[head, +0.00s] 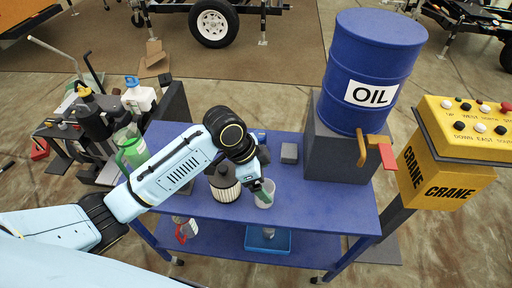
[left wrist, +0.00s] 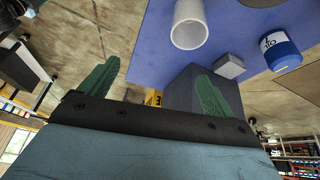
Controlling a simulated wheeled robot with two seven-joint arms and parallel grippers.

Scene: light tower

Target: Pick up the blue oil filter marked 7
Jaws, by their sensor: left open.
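A small blue cylinder with a white band (left wrist: 282,52) lies or stands on the blue table in the left wrist view; I cannot read a 7 on it. In the head view a blue object (head: 259,135), partly hidden behind my left arm, seems to be the same thing. My left gripper (head: 262,190) has green fingers and is open and empty. It is at the white cup (head: 264,199), nearer the table's front than the blue object. In the left wrist view the open fingers (left wrist: 155,88) are apart from the blue cylinder, which is to their right.
The blue table (head: 325,205) also holds a grey block (head: 289,153), a pleated filter with a dark top (head: 224,185) and a dark stand (head: 335,155) under the blue oil drum (head: 372,70). A yellow crane control box (head: 445,165) stands at right. A blue tray (head: 268,240) is on the lower shelf.

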